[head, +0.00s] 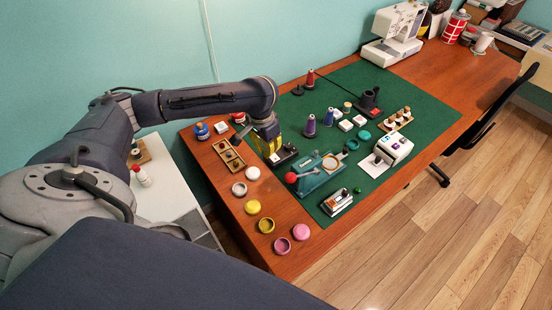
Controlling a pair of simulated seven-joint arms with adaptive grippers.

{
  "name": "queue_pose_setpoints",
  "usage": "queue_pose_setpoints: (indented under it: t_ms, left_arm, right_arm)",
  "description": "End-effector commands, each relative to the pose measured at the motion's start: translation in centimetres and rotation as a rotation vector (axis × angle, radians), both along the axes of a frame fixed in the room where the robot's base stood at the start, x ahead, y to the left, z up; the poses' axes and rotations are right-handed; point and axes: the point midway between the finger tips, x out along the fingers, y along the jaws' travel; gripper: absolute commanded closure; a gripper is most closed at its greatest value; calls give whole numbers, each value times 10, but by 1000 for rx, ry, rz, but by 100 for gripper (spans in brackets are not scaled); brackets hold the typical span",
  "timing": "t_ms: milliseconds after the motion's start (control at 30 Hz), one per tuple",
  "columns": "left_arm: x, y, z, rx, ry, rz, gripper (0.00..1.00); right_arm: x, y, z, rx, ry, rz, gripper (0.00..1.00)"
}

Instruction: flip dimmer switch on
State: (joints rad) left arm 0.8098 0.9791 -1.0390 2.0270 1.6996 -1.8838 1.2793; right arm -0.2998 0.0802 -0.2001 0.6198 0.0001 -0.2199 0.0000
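No single thing is clearly recognisable as the dimmer switch. A small black device (284,157) lies on the green mat beneath my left gripper, partly hidden by it. A white switch box with coloured buttons (394,147) stands at the mat's right side. A small silver and orange device (338,203) lies near the mat's front edge. My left gripper (268,146) points down over the mat's left edge, beside a yellow part and close to the black device. Its fingers are too small and hidden to show whether they are open. My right gripper is not in view.
A teal press with a red ball handle (314,175) stands just right of the gripper. A wooden tray (228,155) and several round lids line the table's left side. Thread spools and a sewing machine (396,32) stand further back. A black chair (487,115) is at right.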

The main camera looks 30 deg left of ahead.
Motion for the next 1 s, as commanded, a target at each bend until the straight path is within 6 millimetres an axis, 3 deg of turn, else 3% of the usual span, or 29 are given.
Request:
queue_pose_setpoints:
  t_ms: [200, 400, 1000]
  left_arm:
    - [-3, 1, 28, 1, 0, -2, 100]
    - [-5, 1, 40, 1, 2, -1, 100]
    - [-6, 0, 43, -3, 4, -1, 100]
  right_arm:
    - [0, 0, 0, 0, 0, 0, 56]
    - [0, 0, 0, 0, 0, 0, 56]
    - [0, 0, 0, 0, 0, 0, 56]
